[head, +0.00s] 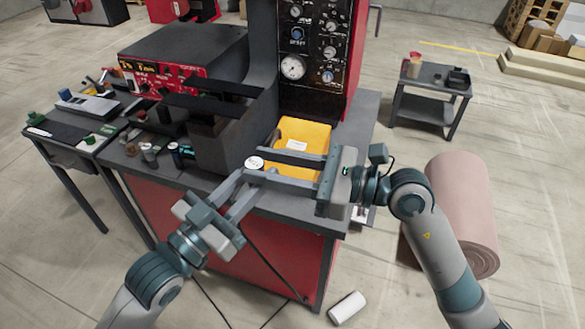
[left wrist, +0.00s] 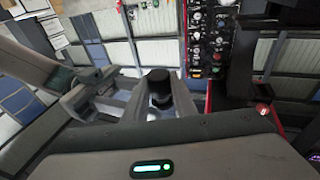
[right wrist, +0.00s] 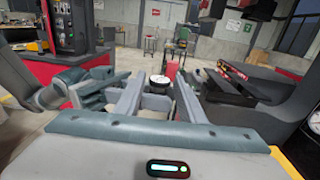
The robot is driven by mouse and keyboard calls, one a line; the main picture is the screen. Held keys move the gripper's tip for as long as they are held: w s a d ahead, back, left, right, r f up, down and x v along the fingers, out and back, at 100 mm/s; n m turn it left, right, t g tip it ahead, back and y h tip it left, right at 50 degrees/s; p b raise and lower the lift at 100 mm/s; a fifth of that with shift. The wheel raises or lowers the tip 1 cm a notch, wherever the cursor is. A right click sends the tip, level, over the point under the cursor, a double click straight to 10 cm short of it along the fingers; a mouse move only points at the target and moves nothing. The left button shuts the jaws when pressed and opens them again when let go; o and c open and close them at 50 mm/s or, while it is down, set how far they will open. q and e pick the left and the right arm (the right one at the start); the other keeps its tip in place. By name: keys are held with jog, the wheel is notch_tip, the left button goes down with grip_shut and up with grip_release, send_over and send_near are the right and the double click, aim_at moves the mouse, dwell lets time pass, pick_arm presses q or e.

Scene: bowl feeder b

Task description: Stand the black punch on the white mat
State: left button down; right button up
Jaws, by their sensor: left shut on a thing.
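The black punch (left wrist: 160,88) is a short dark cylinder between the fingers of my left gripper (head: 252,177), which is shut on it. In the head view its round white end face (head: 254,163) points up, above the bench's front. The right wrist view shows this white, dark-rimmed face (right wrist: 160,80) too. My right gripper (head: 264,165) is open, its fingers coming from the right with their tips on either side of the punch. I cannot tell whether they touch it. I cannot pick out the white mat for certain; the grippers hide part of the bench.
A yellow bin (head: 318,135) stands on the bench behind the right gripper's fingers. A dark machine with a red front (head: 165,82) and a gauge panel (head: 313,40) rise behind. Small cans (head: 149,153) stand at the bench's left. A white roll (head: 347,308) lies on the floor.

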jog(key=shift+x, duration=1.25)
jog(key=c, duration=0.9)
pick_arm(q)
jog(key=c, duration=1.4)
grip_release()
pick_arm(e)
grip_shut()
pick_arm(q)
jog(key=shift+v, duration=3.75)
